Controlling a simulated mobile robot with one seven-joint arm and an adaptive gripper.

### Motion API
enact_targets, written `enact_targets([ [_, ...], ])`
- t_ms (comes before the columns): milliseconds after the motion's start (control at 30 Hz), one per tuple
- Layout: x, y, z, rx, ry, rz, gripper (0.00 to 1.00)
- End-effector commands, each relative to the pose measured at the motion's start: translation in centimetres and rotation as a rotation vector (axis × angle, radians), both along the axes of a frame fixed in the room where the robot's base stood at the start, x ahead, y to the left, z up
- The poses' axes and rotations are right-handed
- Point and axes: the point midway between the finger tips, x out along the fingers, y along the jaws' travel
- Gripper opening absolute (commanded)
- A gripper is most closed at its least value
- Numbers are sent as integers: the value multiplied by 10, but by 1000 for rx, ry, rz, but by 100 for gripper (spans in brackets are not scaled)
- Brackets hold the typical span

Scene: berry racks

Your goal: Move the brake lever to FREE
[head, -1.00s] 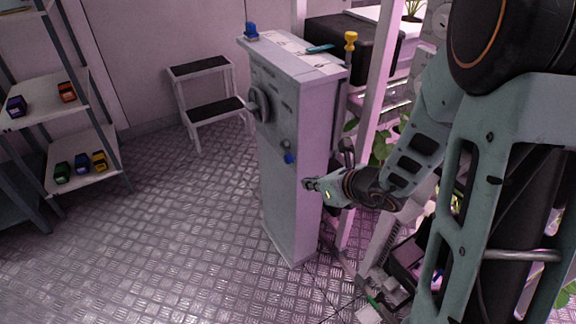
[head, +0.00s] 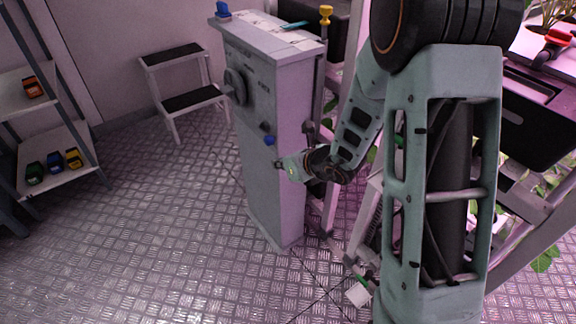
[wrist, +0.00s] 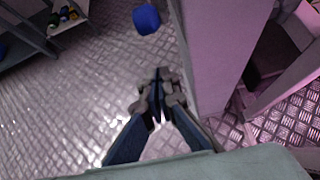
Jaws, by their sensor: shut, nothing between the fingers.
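A grey control cabinet (head: 275,180) stands upright in the middle of the head view. Its front bears a round dark rotary handle (head: 236,86) and, lower down, a blue knob (head: 269,140). The blue knob also shows at the top of the wrist view (wrist: 146,18). A yellow-topped lever (head: 325,16) stands at the cabinet's back right edge. I cannot read any FREE marking or tell which part is the brake lever. My gripper (head: 280,164) is shut and empty just below the blue knob, beside the cabinet's front. In the wrist view its fingertips (wrist: 159,76) are together, apart from the knob.
A step stool (head: 185,85) stands behind left. A shelf (head: 60,150) with small coloured items is at far left. Plant racks and a red handle (head: 558,37) are at the right. The metal floor (head: 150,240) left of the cabinet is clear.

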Motion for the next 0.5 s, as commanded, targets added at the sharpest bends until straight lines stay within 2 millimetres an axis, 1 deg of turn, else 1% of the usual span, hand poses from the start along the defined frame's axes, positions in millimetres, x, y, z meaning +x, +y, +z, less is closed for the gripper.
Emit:
enact_targets([
  [33, 6, 6, -11, 0, 2, 3, 0],
  [100, 15, 12, -19, 0, 1, 2, 0],
  [133, 18, 11, -4, 1, -6, 0, 0],
  [200, 20, 12, 9, 0, -6, 1, 0],
  [333, 24, 13, 21, 0, -2, 0, 0],
  [500, 26, 14, 26, -1, 0, 1, 0],
])
